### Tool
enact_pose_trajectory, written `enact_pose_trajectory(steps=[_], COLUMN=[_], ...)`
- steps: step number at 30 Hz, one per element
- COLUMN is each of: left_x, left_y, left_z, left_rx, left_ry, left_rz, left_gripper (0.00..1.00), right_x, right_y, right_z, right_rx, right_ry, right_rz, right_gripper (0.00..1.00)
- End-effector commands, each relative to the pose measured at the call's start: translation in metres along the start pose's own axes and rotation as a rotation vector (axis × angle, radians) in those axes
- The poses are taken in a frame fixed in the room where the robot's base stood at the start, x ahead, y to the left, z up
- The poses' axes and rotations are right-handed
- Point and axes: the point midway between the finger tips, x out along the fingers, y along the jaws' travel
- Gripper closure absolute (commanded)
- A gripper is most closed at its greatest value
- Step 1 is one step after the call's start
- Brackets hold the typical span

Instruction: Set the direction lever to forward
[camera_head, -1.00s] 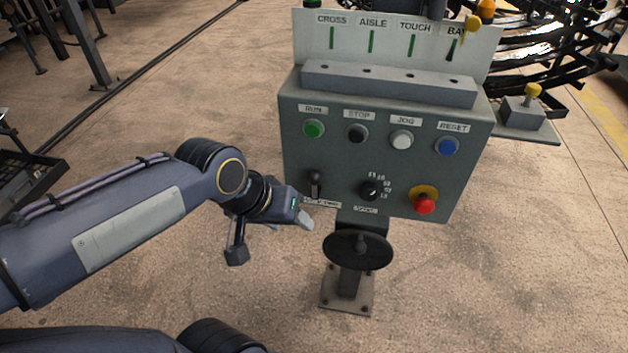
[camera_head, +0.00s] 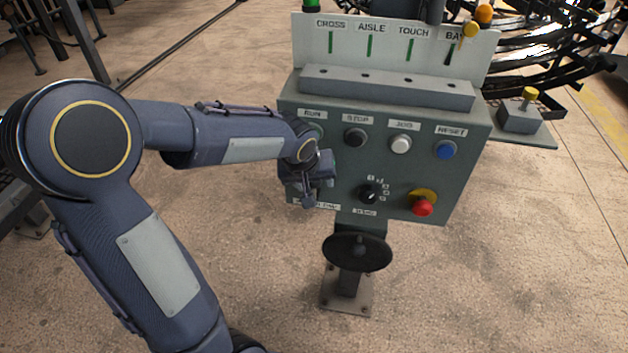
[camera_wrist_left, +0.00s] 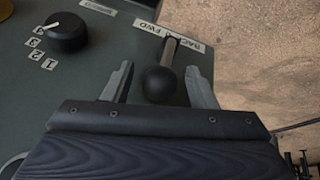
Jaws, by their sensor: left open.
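The direction lever has a black ball knob (camera_wrist_left: 160,84) on a pale shaft and shows in the left wrist view. Its shaft rises from the panel beside a label strip (camera_wrist_left: 150,29) reading FWD and, to the right, BAC. My left gripper (camera_wrist_left: 160,70) is open, one finger on each side of the knob, with gaps showing on both sides. In the head view my left gripper (camera_head: 312,188) is at the lower left of the grey control box (camera_head: 400,177) and hides the lever. My right gripper is not in view.
A black rotary selector (camera_head: 368,194) with numbers sits right of the lever, and a red emergency button (camera_head: 423,207) farther right. STOP (camera_head: 355,137), JOG (camera_head: 400,145) and RESET (camera_head: 445,150) buttons line the row above. A black handwheel (camera_head: 357,251) stands below the box.

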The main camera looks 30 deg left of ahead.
Motion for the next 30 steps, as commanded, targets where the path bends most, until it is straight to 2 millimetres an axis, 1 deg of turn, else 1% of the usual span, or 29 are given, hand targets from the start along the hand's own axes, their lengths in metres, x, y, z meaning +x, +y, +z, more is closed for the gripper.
enact_pose_trajectory(steps=[3, 9, 21, 26, 30], left_x=[0.0040, 0.0040, 0.0036, 0.0039, 0.0056], left_y=[-0.0003, -0.0002, -0.0001, 0.0001, 0.0019], left_z=[0.0003, 0.0003, 0.0004, 0.0006, 0.0017], left_rx=[0.000, 0.000, 0.000, 0.002, 0.012], left_ry=[-0.001, 0.000, 0.000, 0.000, 0.005], left_rz=[-0.001, 0.000, 0.000, -0.001, -0.018], left_gripper=[0.48, 0.48, 1.00, 1.00, 1.00], right_x=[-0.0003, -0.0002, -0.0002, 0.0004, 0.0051], right_y=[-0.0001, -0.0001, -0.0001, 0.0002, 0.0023], right_z=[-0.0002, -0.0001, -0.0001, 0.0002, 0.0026], right_rx=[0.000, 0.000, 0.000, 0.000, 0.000], right_ry=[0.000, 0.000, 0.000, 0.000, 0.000], right_rz=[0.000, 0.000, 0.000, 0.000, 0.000], right_gripper=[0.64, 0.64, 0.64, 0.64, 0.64])
